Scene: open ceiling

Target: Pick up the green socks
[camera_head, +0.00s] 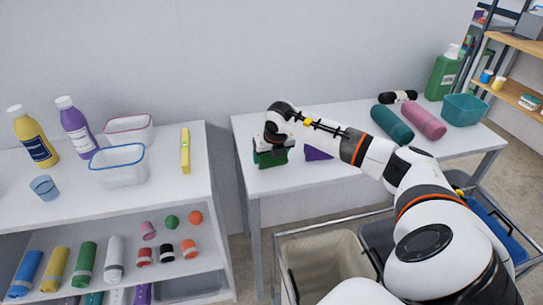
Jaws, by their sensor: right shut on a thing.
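The green socks (273,159) show as a dark green folded piece at the left end of the right-hand white table. My right gripper (271,147) points down over them and is shut on them. The gripper hides their upper part, and I cannot tell whether they touch the table top. My left gripper is not in view.
A purple folded piece (316,153) lies to the right, partly behind my right arm. Teal (392,124) and pink (424,121) rolls, a green bottle (443,76) and a teal bin (466,110) stand farther right. A cart with a beige bin (322,262) is in front.

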